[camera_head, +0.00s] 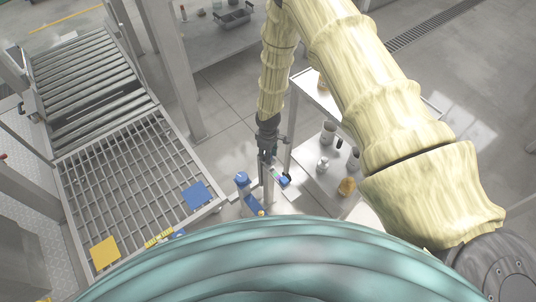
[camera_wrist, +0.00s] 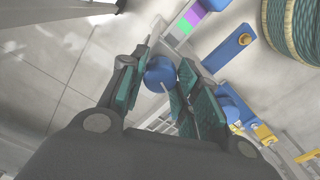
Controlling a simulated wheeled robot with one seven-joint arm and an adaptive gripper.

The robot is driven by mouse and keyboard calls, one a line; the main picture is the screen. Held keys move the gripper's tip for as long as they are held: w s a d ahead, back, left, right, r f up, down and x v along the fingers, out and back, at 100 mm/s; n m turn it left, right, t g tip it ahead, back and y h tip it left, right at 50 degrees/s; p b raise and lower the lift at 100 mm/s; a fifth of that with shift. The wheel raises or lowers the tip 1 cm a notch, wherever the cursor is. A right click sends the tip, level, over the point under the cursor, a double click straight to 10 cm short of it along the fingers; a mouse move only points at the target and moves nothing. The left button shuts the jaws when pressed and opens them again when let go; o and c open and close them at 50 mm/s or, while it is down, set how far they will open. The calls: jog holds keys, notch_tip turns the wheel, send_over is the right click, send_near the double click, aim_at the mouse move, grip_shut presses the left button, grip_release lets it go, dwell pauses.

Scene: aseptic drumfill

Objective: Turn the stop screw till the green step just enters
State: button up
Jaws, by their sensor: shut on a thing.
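The stop screw shows in the wrist view as a round blue knob (camera_wrist: 159,74) between the finger pads. My gripper (camera_wrist: 161,79) is shut on it, with one pad to its left and the others to its right. The stepped gauge, with the green step (camera_wrist: 185,26), lies just beyond the knob, with purple and blue steps farther along. I cannot tell whether the green step is inside the gap. In the head view my gripper (camera_head: 267,150) points down beside the frame post, and the knob is hidden there.
A blue bracket (camera_wrist: 229,50) and a ribbed, hose-like part (camera_wrist: 290,30) lie right of the gripper in the wrist view. In the head view, a roller conveyor (camera_head: 80,75) and grating (camera_head: 120,190) stand left; a shelved trolley (camera_head: 318,180) with vessels stands close on the right.

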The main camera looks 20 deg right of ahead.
jog(key=shift+n, duration=1)
jog(key=o, duration=1.1)
jog(key=shift+c, duration=0.2)
notch_tip(320, 180, up, 12)
